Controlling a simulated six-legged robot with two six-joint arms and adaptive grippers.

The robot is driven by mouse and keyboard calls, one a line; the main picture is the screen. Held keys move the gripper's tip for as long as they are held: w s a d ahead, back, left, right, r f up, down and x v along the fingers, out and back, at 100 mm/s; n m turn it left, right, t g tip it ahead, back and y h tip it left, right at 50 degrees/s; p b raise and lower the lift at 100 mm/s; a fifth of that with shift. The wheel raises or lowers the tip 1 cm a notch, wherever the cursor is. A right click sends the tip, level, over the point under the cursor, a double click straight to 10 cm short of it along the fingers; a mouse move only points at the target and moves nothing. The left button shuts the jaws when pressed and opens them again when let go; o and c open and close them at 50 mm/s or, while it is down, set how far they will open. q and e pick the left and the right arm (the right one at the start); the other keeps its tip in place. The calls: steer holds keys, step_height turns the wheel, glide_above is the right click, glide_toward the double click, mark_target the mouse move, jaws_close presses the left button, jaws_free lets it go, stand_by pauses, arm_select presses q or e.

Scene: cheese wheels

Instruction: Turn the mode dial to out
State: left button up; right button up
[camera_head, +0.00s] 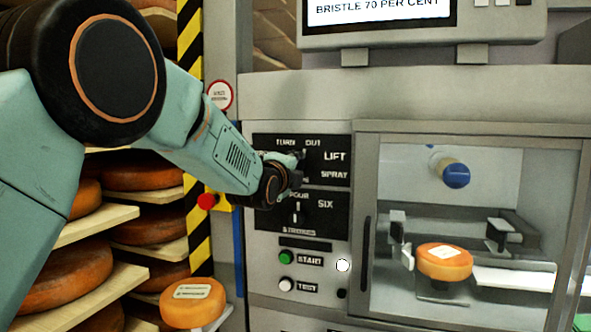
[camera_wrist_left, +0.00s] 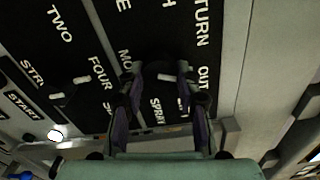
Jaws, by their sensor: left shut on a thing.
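The mode dial sits on the upper black plate (camera_head: 336,142) of the machine, with the labels TURN, OUT, LIFT and SPRAY around it. My left gripper (camera_head: 299,168) is at this dial and covers most of it in the head view. In the left wrist view the fingers of my left gripper (camera_wrist_left: 160,78) are on either side of the dark mode dial (camera_wrist_left: 160,69), shut on it. Which label the dial points to is hard to tell. My right gripper is not in view.
Below is the strokes dial (camera_head: 298,211), then a green START button (camera_head: 286,257) and a white TEST button (camera_head: 286,284). A glazed chamber (camera_head: 367,200) at right holds an orange cheese wheel (camera_head: 443,262). Shelves with cheese wheels (camera_head: 140,178) stand left. A red knob (camera_head: 207,201) is close under my arm.

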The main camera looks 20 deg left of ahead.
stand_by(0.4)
arm_select(q)
steer(key=o, duration=1.1)
steer(key=shift+o, duration=0.2)
steer(key=s, duration=1.2)
steer(key=shift+a, duration=0.25)
